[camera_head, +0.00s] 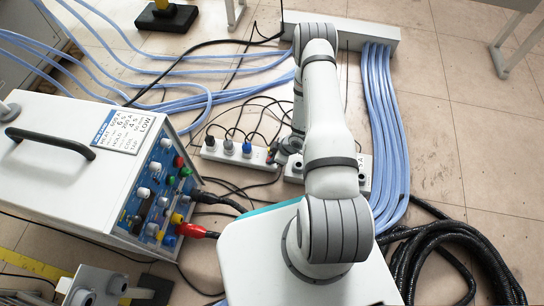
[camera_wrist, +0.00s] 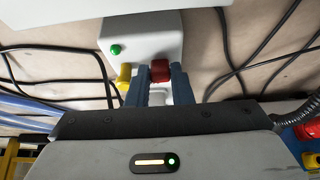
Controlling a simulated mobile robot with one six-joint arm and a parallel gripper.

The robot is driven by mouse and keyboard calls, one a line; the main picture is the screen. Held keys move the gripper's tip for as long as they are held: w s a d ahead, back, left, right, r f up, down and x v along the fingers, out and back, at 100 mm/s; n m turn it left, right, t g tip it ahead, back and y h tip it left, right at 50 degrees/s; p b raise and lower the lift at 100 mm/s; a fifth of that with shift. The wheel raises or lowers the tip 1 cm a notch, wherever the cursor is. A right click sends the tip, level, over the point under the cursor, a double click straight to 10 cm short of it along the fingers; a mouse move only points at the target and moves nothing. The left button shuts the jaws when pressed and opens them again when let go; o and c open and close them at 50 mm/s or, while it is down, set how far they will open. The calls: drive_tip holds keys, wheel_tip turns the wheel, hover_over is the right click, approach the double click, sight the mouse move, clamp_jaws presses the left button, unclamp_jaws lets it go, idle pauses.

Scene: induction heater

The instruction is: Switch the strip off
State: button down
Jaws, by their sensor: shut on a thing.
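The white power strip (camera_head: 236,157) lies on the floor at the centre of the head view, with several plugs in it. In the wrist view, the white end of the strip (camera_wrist: 145,38) has a lit green lamp (camera_wrist: 115,49) and a red switch piece (camera_wrist: 160,70). My gripper (camera_wrist: 158,80) has its two blue fingers on either side of the red piece, shut on it. A yellow piece (camera_wrist: 124,76) sits beside the left finger. In the head view my gripper (camera_head: 281,152) is small and partly hidden by my arm.
A white heater unit (camera_head: 70,150) with a knob panel and a red plug stands at left. Blue hoses (camera_head: 388,130) and a coiled black cable (camera_head: 450,260) lie on the right. Thin black cords cross the floor around the strip. Tiled floor at far right is clear.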

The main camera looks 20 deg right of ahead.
drive_tip(key=shift+d, duration=0.1)
idle(0.3)
drive_tip(key=c, duration=1.6)
unclamp_jaws()
drive_tip(key=shift+o, duration=0.2)
drive_tip(key=p+v, duration=0.3)
drive_tip(key=v, duration=0.4)
drive_tip(key=shift+r+p, duration=0.3)
drive_tip(key=shift+p, duration=0.05)
drive_tip(key=shift+d+r, duration=0.1)
drive_tip(key=shift+d, duration=0.1)
